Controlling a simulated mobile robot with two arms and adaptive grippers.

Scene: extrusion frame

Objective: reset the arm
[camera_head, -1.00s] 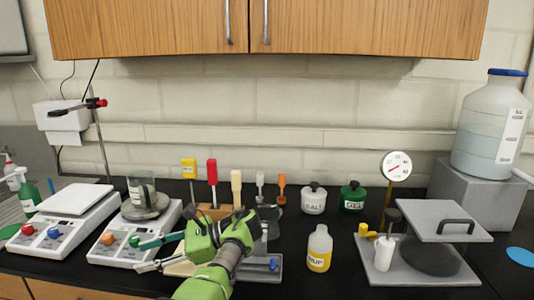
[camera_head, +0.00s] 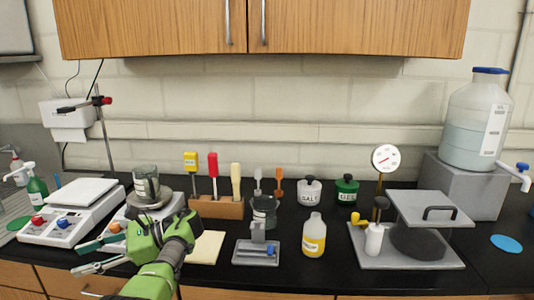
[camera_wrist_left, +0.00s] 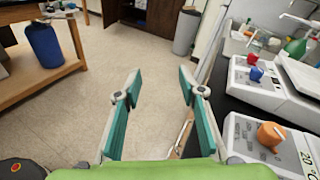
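My left gripper (camera_head: 77,259) reaches in from the bottom left of the head view on a green arm and points left, in front of the lab bench. Its teal fingers are spread apart with nothing between them. In the left wrist view the open gripper (camera_wrist_left: 160,84) hangs over the floor, just off the bench edge. My right gripper is not in view.
Close to the gripper stand a balance (camera_head: 82,189) with red and blue knobs and a hot plate (camera_wrist_left: 271,136) with an orange knob, bearing a beaker (camera_head: 145,184). A yellow-labelled bottle (camera_head: 314,236) and a press (camera_head: 430,214) stand right. Open floor (camera_wrist_left: 125,50) lies beside the bench.

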